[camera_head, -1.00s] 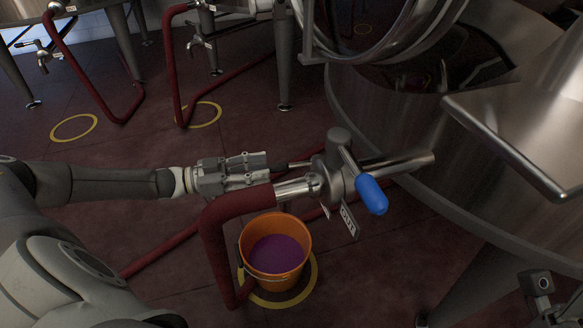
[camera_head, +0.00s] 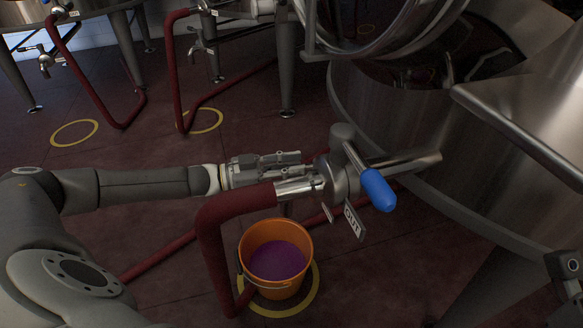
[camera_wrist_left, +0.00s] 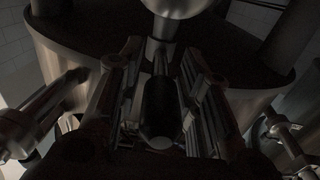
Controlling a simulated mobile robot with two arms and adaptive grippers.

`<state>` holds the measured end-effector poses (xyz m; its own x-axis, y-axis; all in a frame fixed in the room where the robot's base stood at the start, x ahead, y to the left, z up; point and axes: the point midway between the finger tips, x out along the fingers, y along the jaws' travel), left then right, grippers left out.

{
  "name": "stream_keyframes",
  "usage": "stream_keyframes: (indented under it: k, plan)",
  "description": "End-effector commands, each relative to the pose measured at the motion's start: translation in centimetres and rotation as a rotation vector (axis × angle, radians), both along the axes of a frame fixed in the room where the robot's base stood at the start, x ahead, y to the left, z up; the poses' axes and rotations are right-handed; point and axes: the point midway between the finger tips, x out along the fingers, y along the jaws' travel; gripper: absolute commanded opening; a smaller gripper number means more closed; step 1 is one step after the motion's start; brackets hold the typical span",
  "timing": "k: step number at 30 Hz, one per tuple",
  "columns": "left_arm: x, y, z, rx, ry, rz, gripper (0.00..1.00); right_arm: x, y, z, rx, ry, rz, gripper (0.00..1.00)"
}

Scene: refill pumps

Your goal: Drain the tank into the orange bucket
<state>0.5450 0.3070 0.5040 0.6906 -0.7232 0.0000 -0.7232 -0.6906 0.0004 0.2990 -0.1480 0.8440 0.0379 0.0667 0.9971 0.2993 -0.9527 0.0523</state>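The orange bucket (camera_head: 250,235) stands upright on the floor, partly inside a yellow ring, with purple liquid (camera_head: 277,261) in it. Above it is the metal outlet valve (camera_head: 338,180) of the large steel tank (camera_head: 385,125), with a blue-gripped lever (camera_head: 378,190) and an "OUT" tag (camera_head: 353,222). A red hose (camera_head: 208,240) runs from the valve down beside the bucket. My left gripper (camera_head: 303,160) is right behind the valve. In the left wrist view its spread fingers (camera_wrist_left: 160,75) flank a dark handle (camera_wrist_left: 160,100), apparently with gaps. My right gripper's fingers do not show.
Other steel tanks with taps (camera_head: 45,62) and red hoses stand at the back left. Empty yellow floor rings (camera_head: 75,132) lie near them. A metal panel (camera_head: 530,120) juts in at right. The floor right of the bucket is clear.

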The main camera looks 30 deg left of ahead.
Motion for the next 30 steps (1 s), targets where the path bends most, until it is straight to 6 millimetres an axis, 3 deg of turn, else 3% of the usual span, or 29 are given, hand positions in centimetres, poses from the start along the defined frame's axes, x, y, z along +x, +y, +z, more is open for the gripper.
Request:
stream_keyframes:
  k: [1, 6, 17, 30]
  plan:
    - [0.0, 0.0, 0.0, 0.000, 0.000, 0.000, 0.22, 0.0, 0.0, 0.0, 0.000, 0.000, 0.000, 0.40]
    - [0.0, 0.0, 0.0, 0.000, 0.000, 0.000, 0.00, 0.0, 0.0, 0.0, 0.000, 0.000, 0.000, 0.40]
    - [0.2, 0.2, 0.2, -0.002, -0.005, -0.012, 0.00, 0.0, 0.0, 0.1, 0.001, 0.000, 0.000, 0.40]
    - [1.6, 1.1, 0.3, -0.003, -0.016, -0.213, 0.00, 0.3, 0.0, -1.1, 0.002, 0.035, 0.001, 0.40]
